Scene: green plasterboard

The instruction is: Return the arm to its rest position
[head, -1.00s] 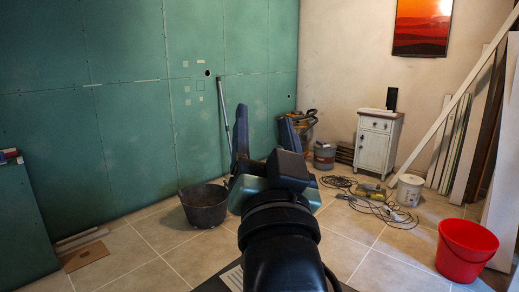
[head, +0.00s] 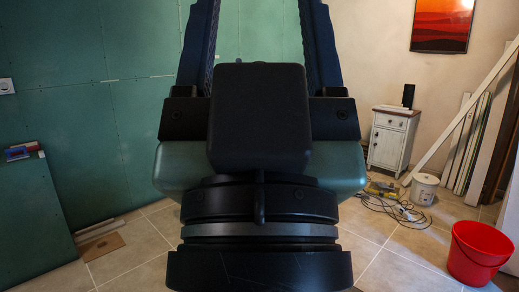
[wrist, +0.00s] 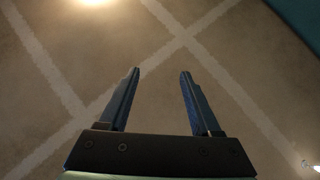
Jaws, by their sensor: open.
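My gripper (head: 258,30) fills the middle of the head view, raised close to the camera with its fingers pointing up and apart. In the wrist view my gripper (wrist: 158,75) is open, with nothing between its two dark fingers. Behind the fingers in the wrist view is a tiled surface with pale joint lines.
A red bucket (head: 478,252) stands on the tiled floor at the right. A white cabinet (head: 393,140), a pale bucket (head: 424,189) and tangled cables (head: 385,203) lie beyond. Boards lean at the far right. Green plasterboard (head: 60,60) covers the left wall.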

